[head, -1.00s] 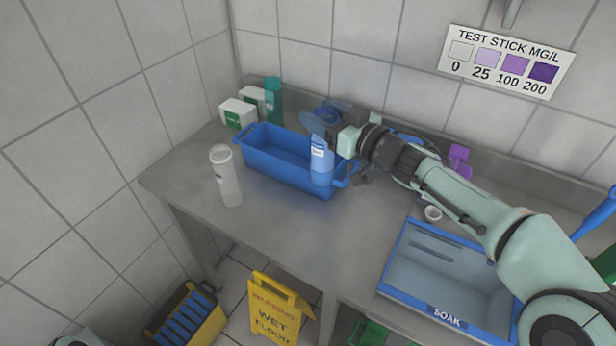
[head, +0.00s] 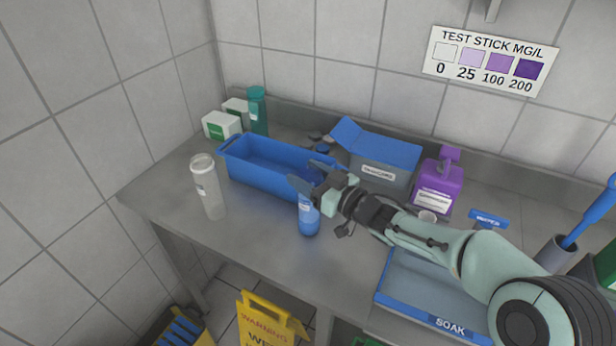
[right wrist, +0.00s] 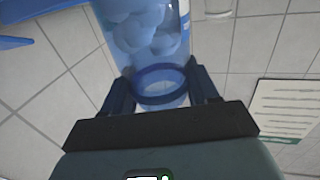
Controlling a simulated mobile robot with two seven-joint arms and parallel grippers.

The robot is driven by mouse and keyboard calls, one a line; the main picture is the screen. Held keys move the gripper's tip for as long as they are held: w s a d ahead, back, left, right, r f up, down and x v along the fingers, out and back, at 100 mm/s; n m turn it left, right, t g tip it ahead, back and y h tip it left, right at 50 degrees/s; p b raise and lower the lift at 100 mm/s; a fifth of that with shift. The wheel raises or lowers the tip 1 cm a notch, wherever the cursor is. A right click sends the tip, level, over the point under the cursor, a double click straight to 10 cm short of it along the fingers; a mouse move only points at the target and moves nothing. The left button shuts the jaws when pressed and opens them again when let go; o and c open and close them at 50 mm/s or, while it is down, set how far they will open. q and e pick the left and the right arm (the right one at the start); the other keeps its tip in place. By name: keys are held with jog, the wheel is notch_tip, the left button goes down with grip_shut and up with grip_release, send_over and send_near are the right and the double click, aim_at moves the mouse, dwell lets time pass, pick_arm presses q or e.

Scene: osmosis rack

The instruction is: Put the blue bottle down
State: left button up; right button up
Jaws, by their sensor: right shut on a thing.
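The blue bottle (head: 309,220) is upright in front of the right end of the blue tub, with a white label on its side. Its base is at or just above the counter (head: 265,240); I cannot tell if it touches. My right gripper (head: 318,184) is shut on its upper part and hides its top. In the right wrist view, the bottle's translucent blue body (right wrist: 150,35) extends away from the fingers (right wrist: 160,88), which sit either side of a blue ring at its neck. My left gripper is not in view.
The blue tub (head: 228,172) stands behind the bottle. A clear cylinder (head: 207,188) stands to the left. A purple jug (head: 438,188), a grey box with blue lid (head: 385,172) and the SOAK tray (head: 400,300) are to the right. Counter between cylinder and bottle is bare.

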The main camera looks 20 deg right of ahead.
jog(key=o, duration=0.9)
jog(key=shift+f, duration=0.15)
jog(key=shift+o, duration=0.2)
jog(key=shift+r, duration=0.25)
jog(key=v, duration=1.2)
jog(key=shift+f, duration=0.1)
